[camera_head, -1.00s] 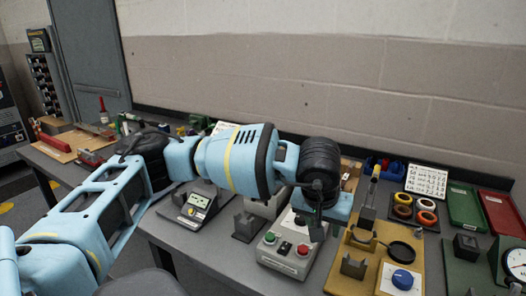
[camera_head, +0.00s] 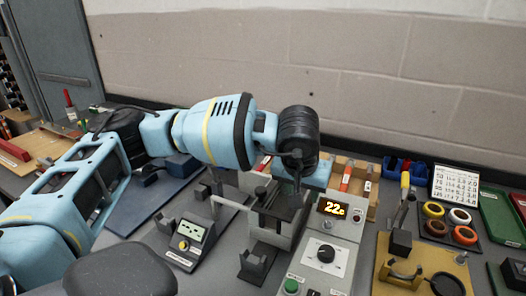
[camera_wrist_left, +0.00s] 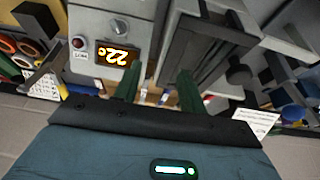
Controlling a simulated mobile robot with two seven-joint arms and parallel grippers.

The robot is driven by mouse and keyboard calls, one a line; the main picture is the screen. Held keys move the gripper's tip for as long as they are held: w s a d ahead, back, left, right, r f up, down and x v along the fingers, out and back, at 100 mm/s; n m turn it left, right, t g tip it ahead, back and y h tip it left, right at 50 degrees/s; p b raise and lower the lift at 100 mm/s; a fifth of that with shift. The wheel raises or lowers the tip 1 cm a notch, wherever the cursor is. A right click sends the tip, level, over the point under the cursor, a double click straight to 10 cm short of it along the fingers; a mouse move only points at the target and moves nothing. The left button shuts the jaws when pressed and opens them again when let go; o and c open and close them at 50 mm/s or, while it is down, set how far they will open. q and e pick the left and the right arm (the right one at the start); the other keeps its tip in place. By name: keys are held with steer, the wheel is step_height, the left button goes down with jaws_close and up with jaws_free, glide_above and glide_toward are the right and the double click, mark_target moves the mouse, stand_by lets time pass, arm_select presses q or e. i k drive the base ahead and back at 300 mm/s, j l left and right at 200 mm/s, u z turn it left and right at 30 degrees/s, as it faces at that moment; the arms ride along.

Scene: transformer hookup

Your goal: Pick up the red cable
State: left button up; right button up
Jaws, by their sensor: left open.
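I cannot make out a red cable for certain. A slim red piece (camera_head: 346,175) stands at the wooden rack behind the display unit in the head view; it may be a cable end or a tool handle. My left gripper (camera_head: 297,186) hangs above the bench, left of the display unit (camera_head: 333,211) and just in front of the rack; its fingers are mostly hidden there. The left wrist view shows its two green fingers (camera_wrist_left: 158,90) apart with nothing clear between them. The display unit (camera_wrist_left: 117,55) is beside them. My right gripper is not in view.
A dark clamp-like fixture (camera_head: 282,206) stands under the left gripper. Coloured tape rolls (camera_head: 450,222), a blue bin (camera_head: 404,168) and a mustard board (camera_head: 405,285) crowd the right side.

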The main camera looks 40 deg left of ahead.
mark_target(266, 160)
steer(key=i+j, duration=0.15)
steer(key=j, duration=0.25)
steer(key=i+j, duration=0.15)
steer(key=j, duration=0.2)
steer(key=i+j, duration=0.15)
steer(key=j, duration=0.25)
